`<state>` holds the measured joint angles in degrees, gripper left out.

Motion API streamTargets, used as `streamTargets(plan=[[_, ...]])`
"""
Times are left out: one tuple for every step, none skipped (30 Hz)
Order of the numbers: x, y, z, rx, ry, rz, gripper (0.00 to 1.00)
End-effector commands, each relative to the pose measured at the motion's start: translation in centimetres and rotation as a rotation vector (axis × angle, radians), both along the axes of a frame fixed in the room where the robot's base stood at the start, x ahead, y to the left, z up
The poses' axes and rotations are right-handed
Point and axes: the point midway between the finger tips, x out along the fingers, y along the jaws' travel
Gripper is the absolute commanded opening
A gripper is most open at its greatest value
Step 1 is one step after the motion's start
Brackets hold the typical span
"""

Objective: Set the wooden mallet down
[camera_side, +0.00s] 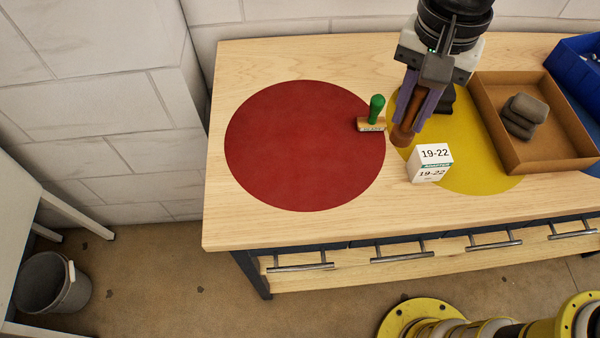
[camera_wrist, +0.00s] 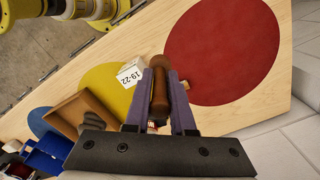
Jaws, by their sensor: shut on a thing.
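The wooden mallet (camera_side: 402,135) is brown and hangs roughly upright between the purple fingers of my gripper (camera_side: 412,118), over the left edge of the yellow disc (camera_side: 480,175). My gripper is shut on it. In the wrist view the mallet (camera_wrist: 158,85) lies between the fingers (camera_wrist: 163,76), its rounded end pointing away from the palm. Part of it is hidden by the fingers. I cannot tell whether its lower end touches the bench.
A green-handled stamp (camera_side: 375,112) stands just left of the mallet, by the red disc (camera_side: 300,150). A white box marked 19-22 (camera_side: 430,165) stands close in front. A brown tray (camera_side: 490,115) with grey stones (camera_side: 522,115) and a blue bin (camera_side: 580,70) are right. The red disc's middle is clear.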

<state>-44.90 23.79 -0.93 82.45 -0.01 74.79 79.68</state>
Motion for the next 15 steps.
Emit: streamTargets(plan=[[-1.4,1.8,-0.4,-0.001,0.001,0.051,0.0],[-2.2,2.7,-0.6,-0.001,0.001,0.075,0.0],[-3.1,3.7,-1.0,-0.001,0.001,0.104,0.0],[-3.8,4.3,-1.2,0.0,0.0,0.123,0.0],[-4.4,4.8,-1.4,0.0,0.0,0.14,0.0],[-5.2,5.4,-1.6,-0.001,0.001,0.161,0.0],[-5.6,5.7,-1.8,0.0,-0.001,0.173,0.0],[-6.0,6.0,-1.9,0.0,-0.001,0.184,0.0],[-6.5,6.3,-2.0,0.0,-0.001,0.195,0.0],[-6.7,6.5,-2.1,0.0,-0.001,0.202,0.0],[-6.9,6.8,-2.1,0.0,-0.001,0.208,0.0],[-6.9,7.1,-2.2,0.0,-0.001,0.212,0.0],[-6.8,7.4,-2.4,0.0,-0.001,0.214,0.0],[-6.7,7.7,-2.6,-0.001,0.0,0.215,0.0],[-6.4,8.2,-2.8,-0.001,0.001,0.215,0.0]])
